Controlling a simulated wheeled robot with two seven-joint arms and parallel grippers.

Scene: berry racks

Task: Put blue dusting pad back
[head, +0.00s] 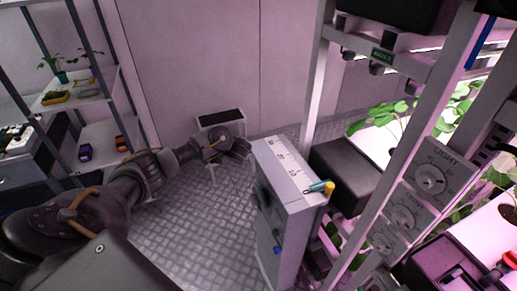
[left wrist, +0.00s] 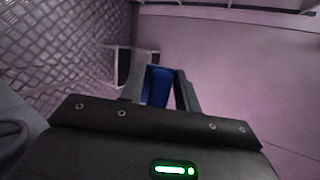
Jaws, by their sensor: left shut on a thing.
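The blue dusting pad (left wrist: 158,84) shows in the left wrist view between the two fingers of my left gripper (left wrist: 160,92). The gripper is shut on it. In the head view my left arm reaches in from the left, and the left gripper (head: 241,148) hangs over the floor near the back wall, left of a grey cabinet. The pad cannot be made out in the head view. My right gripper is in neither view.
The grey cabinet (head: 288,172) has a teal and yellow item (head: 320,187) on top. A pale box with a dark top (head: 221,118) stands by the back wall. A plant rack with dials (head: 429,181) fills the right. Shelves (head: 92,101) stand left. Patterned floor (head: 195,205) between is clear.

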